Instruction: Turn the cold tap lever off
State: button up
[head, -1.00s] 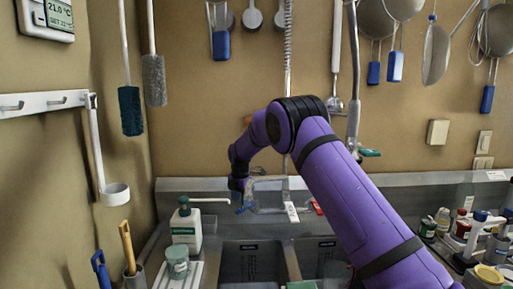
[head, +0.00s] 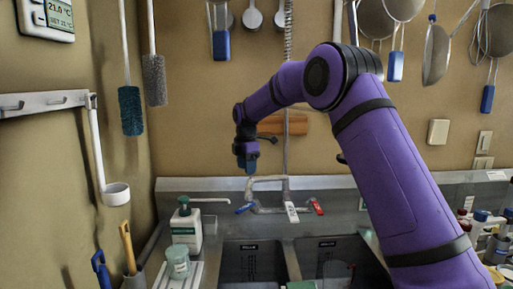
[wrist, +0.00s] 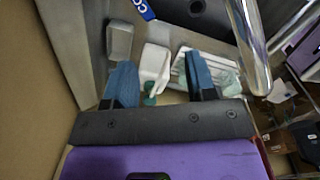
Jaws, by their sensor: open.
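The cold tap lever is the small blue handle (head: 244,209) at the left end of the wall tap (head: 268,184) in the head view. In the wrist view, a blue lever with white letters (wrist: 143,9) shows at the top edge, partly cut off. My gripper (head: 248,168) is above the blue lever in the head view and apart from it. In the wrist view its two blue fingers (wrist: 158,68) are spread with no lever between them. A red lever (head: 317,206) sits at the tap's right end.
A double sink (head: 252,262) lies below the tap. A green-topped soap bottle (head: 186,228) and a small jar (head: 178,262) stand at left. A wooden block (head: 284,124) is on the wall behind my arm. Bottles crowd the right counter.

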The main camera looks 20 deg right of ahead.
jog(key=s+r+m, duration=0.1)
jog(key=s+r, duration=0.2)
jog(key=s+r+m, duration=0.2)
jog(key=s+r, duration=0.1)
jog(key=s+r+m+t, duration=0.1)
jog(key=s+r, duration=0.2)
jog(key=s, duration=0.1)
jog(key=shift+d+h, duration=0.1)
jog(key=shift+h, duration=0.3)
jog(key=shift+s+r+m, duration=0.25)
jog(key=shift+s+m, duration=0.15)
jog(key=shift+s, duration=0.15)
jog(key=shift+c, duration=0.2)
